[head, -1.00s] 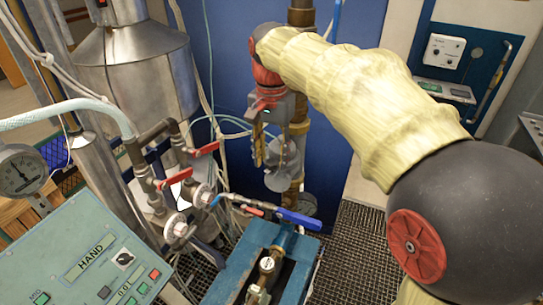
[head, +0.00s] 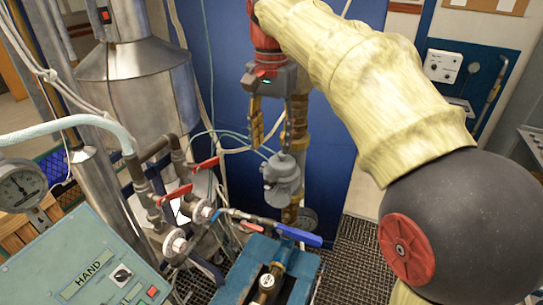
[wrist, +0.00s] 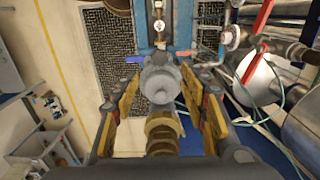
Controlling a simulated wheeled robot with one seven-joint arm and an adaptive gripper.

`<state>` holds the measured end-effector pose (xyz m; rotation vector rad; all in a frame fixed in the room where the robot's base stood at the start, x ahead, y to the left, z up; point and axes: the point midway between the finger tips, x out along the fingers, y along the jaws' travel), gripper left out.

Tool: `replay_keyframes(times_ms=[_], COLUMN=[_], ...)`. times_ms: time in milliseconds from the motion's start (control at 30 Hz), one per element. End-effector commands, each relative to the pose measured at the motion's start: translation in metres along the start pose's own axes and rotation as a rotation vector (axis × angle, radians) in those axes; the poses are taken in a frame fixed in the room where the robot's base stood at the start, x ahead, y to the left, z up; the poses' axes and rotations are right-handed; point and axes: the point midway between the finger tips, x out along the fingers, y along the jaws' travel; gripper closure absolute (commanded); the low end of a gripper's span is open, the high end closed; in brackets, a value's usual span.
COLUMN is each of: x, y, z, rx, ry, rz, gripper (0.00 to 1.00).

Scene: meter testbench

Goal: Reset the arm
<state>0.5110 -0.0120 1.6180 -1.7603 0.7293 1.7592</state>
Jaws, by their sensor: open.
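My gripper (head: 270,142) hangs in the head view at the end of my yellow-sleeved arm, pointing down. Its two yellow-edged fingers are apart, with nothing held between them. Below the fingertips in that view is a grey round meter (head: 283,180) on the brass pipework. In the wrist view my gripper (wrist: 152,95) shows both fingers spread wide. The grey meter (wrist: 160,80) appears between and beyond them, apart from the fingers. A brass pipe (wrist: 163,132) runs below it in that picture.
A teal control panel (head: 90,265) and a gauge (head: 20,187) are at lower left. A metal tank (head: 140,85) stands at the left, before a blue wall (head: 228,50).

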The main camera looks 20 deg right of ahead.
Motion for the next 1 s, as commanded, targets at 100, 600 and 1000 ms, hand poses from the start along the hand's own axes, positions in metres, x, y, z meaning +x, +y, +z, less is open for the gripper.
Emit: replay_keyframes(times_ms=[100,600,1000], x=[-0.013,-0.02,0.046], y=[0.0,0.0,0.026], z=[0.0,0.0,0.03], rx=[0.0,0.0,-0.137], ry=[0.0,-0.001,0.066], rz=[0.0,0.001,-0.056], gripper=[0.56,0.56,0.56])
